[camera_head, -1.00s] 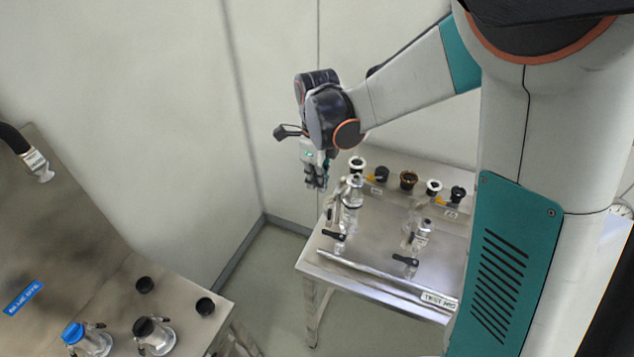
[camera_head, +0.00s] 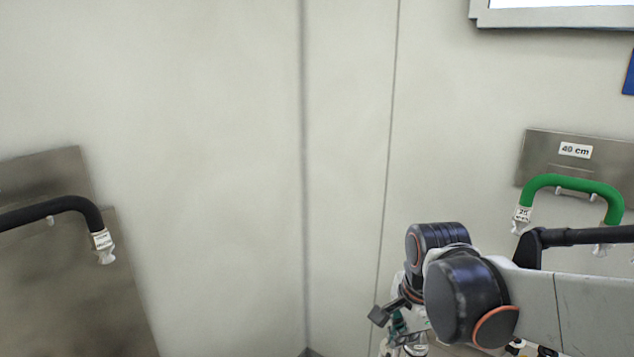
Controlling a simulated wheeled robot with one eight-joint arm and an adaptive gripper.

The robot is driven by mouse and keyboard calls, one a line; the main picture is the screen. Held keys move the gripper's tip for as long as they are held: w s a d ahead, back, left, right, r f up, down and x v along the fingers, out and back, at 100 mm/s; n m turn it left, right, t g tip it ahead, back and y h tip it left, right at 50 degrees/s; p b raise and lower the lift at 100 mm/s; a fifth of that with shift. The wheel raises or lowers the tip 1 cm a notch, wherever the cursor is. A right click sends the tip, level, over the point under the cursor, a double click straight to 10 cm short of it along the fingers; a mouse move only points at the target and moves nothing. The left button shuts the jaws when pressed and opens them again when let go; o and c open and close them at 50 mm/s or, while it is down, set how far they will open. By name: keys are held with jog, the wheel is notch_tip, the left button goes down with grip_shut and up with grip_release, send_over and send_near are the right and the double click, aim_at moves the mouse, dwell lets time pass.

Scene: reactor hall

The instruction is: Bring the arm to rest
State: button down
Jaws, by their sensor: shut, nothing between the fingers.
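My arm reaches in from the lower right of the head view. Its black and white wrist with orange rings is at the lower right. My gripper (camera_head: 400,328) hangs below the wrist near the bottom edge, pointing down. It is small and partly hidden by the wrist, and it holds nothing that I can see. Some glass and metal shapes show just below it at the bottom edge, too cut off to tell whether they touch it.
A green hose (camera_head: 570,182) with white end fittings hangs on a metal wall plate (camera_head: 540,150) labelled 40 cm, behind my arm. A black hose (camera_head: 55,208) hangs by a metal panel (camera_head: 75,300) at left. A screen edge (camera_head: 550,18) is at upper right. The wall between is bare.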

jog(key=s+d+f+n+t+b, duration=0.3)
jog(key=s+f+n+b, duration=0.4)
jog(key=n, duration=0.8)
jog(key=s+t+b, duration=0.1)
jog(key=s+b, duration=0.2)
jog(key=s, duration=0.2)
jog(key=shift+d, duration=0.3)
